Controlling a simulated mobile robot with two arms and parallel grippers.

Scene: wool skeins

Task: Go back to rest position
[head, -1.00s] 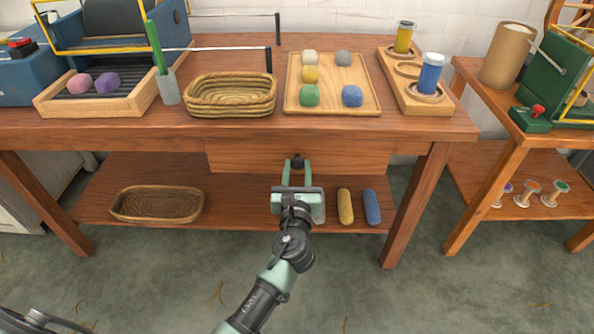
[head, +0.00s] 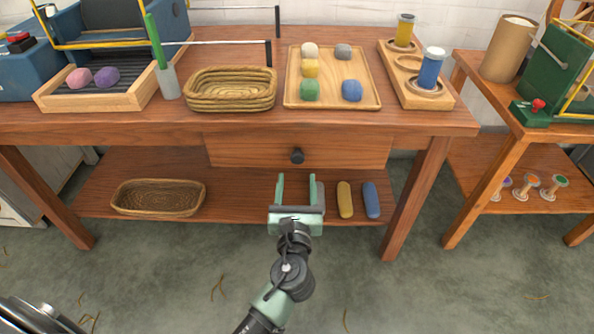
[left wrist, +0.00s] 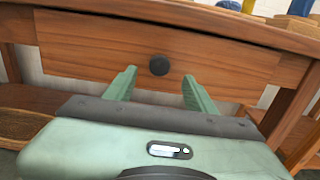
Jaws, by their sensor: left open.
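My left gripper (head: 296,188) is open and empty in the head view, in front of the table's lower shelf and just below the drawer's dark knob (head: 297,156). In the left wrist view its two green fingers (left wrist: 160,88) stand apart, with the knob (left wrist: 159,65) seen between and beyond them, not held. The wooden drawer (head: 240,150) looks shut under the tabletop. A dark arm part of mine shows at the lower left corner of the head view; no right gripper can be made out.
On the table (head: 330,124) stand a wicker basket (head: 231,103), a wooden tray (head: 330,98) with several coloured skeins, and a spool holder (head: 436,103). The lower shelf holds another basket (head: 158,211), a yellow roll (head: 345,200) and a blue roll (head: 371,200). The floor in front is open.

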